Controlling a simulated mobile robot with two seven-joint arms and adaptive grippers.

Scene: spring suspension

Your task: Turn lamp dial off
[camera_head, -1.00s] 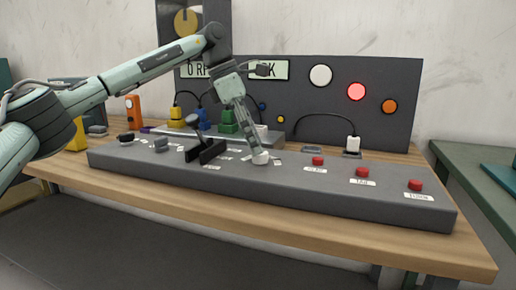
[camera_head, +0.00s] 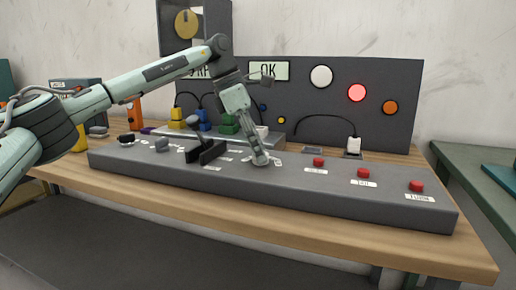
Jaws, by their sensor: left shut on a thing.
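My left gripper (camera_head: 259,158) points down at the middle of the grey control console (camera_head: 330,187). It is shut on a small pale dial (camera_head: 262,163) on the console top, which its fingers mostly hide. Two other dark knobs sit at the console's left, one grey (camera_head: 161,145) and one black (camera_head: 126,138). On the back panel (camera_head: 300,100) a round red lamp (camera_head: 356,92) glows, between a white lamp (camera_head: 321,76) and an orange one (camera_head: 390,107). My right gripper is not in view.
A black lever (camera_head: 205,152) stands just left of my gripper. Several red buttons (camera_head: 363,173) line the console's right. Yellow, blue and green plugs (camera_head: 229,122) stand behind it. A white plug (camera_head: 353,145) stands at the back right. The wooden table (camera_head: 400,235) shows a bare front edge.

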